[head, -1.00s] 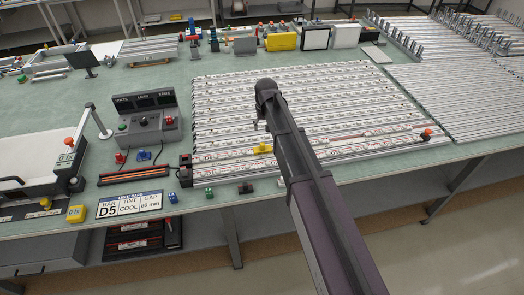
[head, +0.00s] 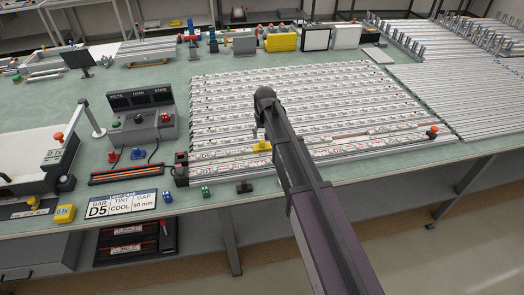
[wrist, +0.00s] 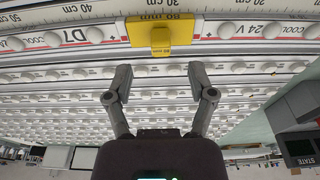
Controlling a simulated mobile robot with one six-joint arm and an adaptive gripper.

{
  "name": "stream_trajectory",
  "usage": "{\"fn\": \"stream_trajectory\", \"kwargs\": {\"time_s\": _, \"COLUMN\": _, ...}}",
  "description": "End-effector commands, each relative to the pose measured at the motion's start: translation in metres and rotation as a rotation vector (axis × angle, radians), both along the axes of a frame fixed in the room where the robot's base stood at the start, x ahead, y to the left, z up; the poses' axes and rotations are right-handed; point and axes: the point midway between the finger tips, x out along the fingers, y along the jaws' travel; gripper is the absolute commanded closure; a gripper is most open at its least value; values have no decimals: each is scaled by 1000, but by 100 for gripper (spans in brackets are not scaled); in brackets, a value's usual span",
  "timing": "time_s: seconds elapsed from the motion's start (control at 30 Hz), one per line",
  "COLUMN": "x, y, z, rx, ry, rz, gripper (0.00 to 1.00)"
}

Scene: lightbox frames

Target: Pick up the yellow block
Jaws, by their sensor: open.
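A small yellow block (head: 262,146) marked 80 mm sits on the front rows of white LED bars, beside the arm's end in the head view. In the wrist view the yellow block (wrist: 160,36) is at the top centre, with a raised tab on its near side. My gripper (wrist: 160,95) is open and empty, its two fingers spread apart. The block lies beyond the fingertips, roughly centred between them, with a gap. In the head view my gripper (head: 257,131) is small and partly hidden by the arm, just behind the block.
A grey console (head: 142,118) with dark displays stands left of the bars. Another yellow block (head: 65,213) lies at the front left. Metal rails (head: 455,95) cover the right side.

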Motion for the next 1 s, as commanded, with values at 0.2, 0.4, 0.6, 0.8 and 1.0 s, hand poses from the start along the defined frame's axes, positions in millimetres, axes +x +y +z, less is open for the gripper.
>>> {"fn": "stream_trajectory", "kwargs": {"time_s": 0.2, "x": 0, "y": 0, "z": -3, "rx": 0, "ry": 0, "rz": 0, "gripper": 29}}
{"fn": "stream_trajectory", "kwargs": {"time_s": 0.4, "x": 0, "y": 1, "z": -3, "rx": 0, "ry": 0, "rz": 1, "gripper": 29}}
{"fn": "stream_trajectory", "kwargs": {"time_s": 0.6, "x": 1, "y": 1, "z": -7, "rx": 0, "ry": 0, "rz": 1, "gripper": 29}}
{"fn": "stream_trajectory", "kwargs": {"time_s": 0.8, "x": 3, "y": 2, "z": -19, "rx": 0, "ry": 0, "rz": 1, "gripper": 29}}
{"fn": "stream_trajectory", "kwargs": {"time_s": 1.0, "x": 6, "y": 3, "z": -35, "rx": 0, "ry": 0, "rz": 1, "gripper": 29}}
